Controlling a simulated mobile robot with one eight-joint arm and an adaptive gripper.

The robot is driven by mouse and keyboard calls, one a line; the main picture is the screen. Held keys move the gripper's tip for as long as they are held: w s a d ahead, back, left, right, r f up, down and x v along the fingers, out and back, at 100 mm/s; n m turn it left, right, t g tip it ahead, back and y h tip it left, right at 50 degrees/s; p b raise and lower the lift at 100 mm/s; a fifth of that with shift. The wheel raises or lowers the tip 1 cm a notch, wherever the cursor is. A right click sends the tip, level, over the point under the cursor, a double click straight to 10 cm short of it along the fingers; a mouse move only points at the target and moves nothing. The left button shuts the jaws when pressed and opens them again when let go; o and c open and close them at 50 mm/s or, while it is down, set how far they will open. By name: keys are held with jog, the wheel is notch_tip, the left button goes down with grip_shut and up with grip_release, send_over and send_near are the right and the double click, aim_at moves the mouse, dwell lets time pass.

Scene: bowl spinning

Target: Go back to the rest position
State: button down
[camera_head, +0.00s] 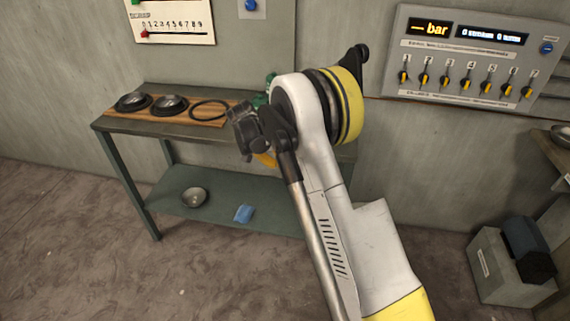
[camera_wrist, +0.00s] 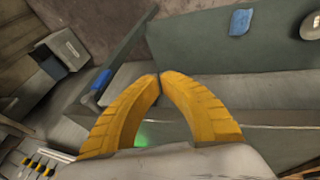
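My gripper (camera_wrist: 158,77) shows in the wrist view as two yellow fingers with their tips together and nothing seen between the tips. In the head view only a bit of yellow finger (camera_head: 265,160) shows below the dark wrist; the rest is hidden by my arm. My arm is raised and bent in front of the right part of the green workbench (camera_head: 150,141). The gripper appears to be near the bench's right side, apart from the bowls.
On the bench a wooden board (camera_head: 205,121) carries two dark bowls (camera_head: 133,101) (camera_head: 170,105) and an empty black ring (camera_head: 209,110). The lower shelf holds a metal bowl (camera_head: 193,197) and a blue item (camera_head: 243,213). A knob panel (camera_head: 470,60) is on the right wall; a grey box (camera_head: 508,275) stands below.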

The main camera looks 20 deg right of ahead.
jog(key=shift+a, duration=0.15)
jog(key=s+a+r+n+t+y, duration=0.2)
jog(key=s+a+r+n+t, duration=0.15)
jog(key=s+r, duration=1.35)
jog(key=s+a+r+n+t+y, duration=0.1)
jog(key=s+a+n, duration=0.1)
jog(key=s, duration=0.7)
jog(key=s+a+n+t+y, duration=0.1)
jog(key=s+a+n, duration=0.1)
jog(key=s, duration=0.7)
jog(key=shift+s+a+r+y, duration=0.25)
jog(key=shift+a+r+y, duration=0.15)
